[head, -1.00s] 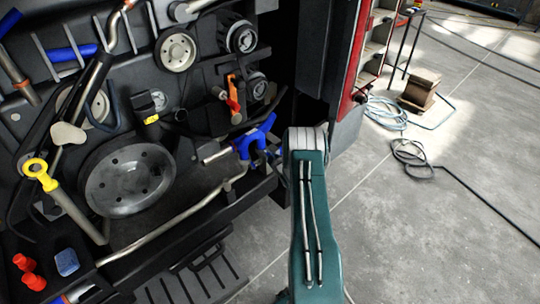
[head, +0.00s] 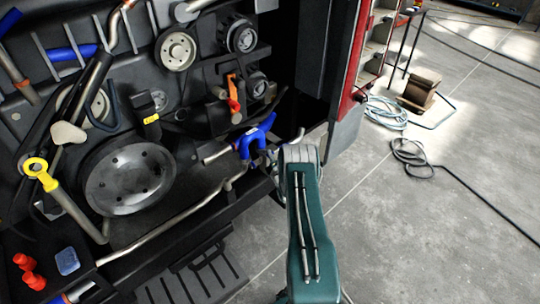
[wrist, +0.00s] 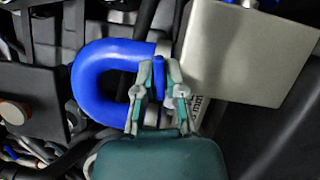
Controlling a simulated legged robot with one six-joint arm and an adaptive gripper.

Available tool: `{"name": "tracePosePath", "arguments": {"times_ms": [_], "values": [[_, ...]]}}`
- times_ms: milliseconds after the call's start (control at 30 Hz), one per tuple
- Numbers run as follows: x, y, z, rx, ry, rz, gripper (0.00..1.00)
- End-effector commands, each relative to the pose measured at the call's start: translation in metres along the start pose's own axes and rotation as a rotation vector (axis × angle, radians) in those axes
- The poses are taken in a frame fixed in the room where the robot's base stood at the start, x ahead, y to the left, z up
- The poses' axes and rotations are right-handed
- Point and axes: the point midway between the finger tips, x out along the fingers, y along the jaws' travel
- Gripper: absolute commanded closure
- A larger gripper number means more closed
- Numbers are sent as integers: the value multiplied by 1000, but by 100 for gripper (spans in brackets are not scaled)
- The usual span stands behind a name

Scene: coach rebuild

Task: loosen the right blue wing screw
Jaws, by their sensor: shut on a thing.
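In the wrist view my gripper (wrist: 158,72) has its two fingers close together, in front of a thick blue U-shaped hose (wrist: 88,85) with metal ends. A narrow strip of blue shows between the fingers, which are shut on it. It appears to be the blue wing screw, mostly hidden by the fingers, and I cannot make out its wings. In the head view the blue hose (head: 258,136) sits at the right edge of the engine bay. My fingers are hidden there behind my green arm, whose end is just right of the hose.
A pale metal box (wrist: 245,50) stands close right of my fingers in the wrist view. A large dark pulley (head: 130,178) and pipes fill the bay left of my arm. A red-edged panel (head: 355,60) stands above right.

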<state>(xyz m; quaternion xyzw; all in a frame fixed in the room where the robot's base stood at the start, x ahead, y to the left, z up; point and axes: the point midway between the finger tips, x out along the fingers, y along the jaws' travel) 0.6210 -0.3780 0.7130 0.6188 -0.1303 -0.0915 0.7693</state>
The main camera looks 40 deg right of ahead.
Motion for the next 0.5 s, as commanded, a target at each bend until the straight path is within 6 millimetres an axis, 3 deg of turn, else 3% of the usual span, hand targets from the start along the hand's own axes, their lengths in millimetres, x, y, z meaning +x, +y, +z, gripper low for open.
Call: {"name": "tracePosePath", "arguments": {"times_ms": [500], "values": [[-3, -10, -5, -451, 13, 175, 100]]}}
